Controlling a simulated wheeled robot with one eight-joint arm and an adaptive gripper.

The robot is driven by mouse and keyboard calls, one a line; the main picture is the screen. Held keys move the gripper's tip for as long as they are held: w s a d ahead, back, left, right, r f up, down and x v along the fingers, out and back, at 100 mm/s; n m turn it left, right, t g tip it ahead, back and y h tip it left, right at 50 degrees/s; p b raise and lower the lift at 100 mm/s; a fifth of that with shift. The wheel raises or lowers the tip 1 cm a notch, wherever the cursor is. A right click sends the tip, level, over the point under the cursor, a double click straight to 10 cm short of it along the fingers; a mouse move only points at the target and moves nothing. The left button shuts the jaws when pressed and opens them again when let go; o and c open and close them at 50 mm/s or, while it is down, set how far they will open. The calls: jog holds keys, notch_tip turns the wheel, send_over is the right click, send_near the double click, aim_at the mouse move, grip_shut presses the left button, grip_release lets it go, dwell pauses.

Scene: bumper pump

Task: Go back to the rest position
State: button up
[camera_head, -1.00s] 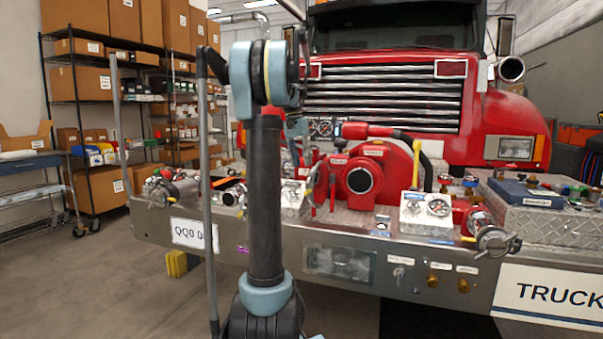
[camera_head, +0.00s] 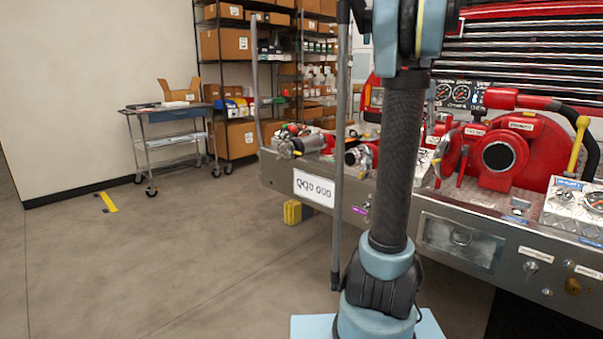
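My arm stands upright in front of the bumper in the head view, with its upper joint cut off by the top edge. My gripper is not visible in this view, so I cannot see whether it holds anything. The red pump (camera_head: 502,156) sits on the metal bumper (camera_head: 380,205) of the red truck, to the right of my arm. No marker of a rest position shows.
A cart (camera_head: 165,145) stands by the left wall, beside shelves of cardboard boxes (camera_head: 225,44). A yellow block (camera_head: 292,212) is under the bumper's left end.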

jog(key=s+a+f+n+t, duration=0.1)
jog(key=s+a+f, duration=0.15)
jog(key=a, duration=0.25)
jog(key=s+a+f+n, duration=0.1)
jog(key=s+a+f, duration=0.1)
jog(key=s+a, duration=0.25)
jog(key=s+a+f+n+t, duration=0.1)
jog(key=s+a+f+n, duration=0.1)
jog(key=s+a+f, duration=0.3)
jog(key=s+a+f+n+y, duration=0.1)
jog(key=s+a+f+n, duration=0.2)
jog(key=s+a+f, duration=0.2)
jog(key=s+a+f+n+t, duration=0.1)
jog(key=s+a+f+n, duration=0.1)
jog(key=s+a+f, duration=0.4)
jog(key=s+f, duration=0.4)
jog(key=f, duration=0.5)
jog(key=shift+s+t, duration=0.2)
jog(key=shift+t, duration=0.1)
jog(key=shift+d, duration=0.1)
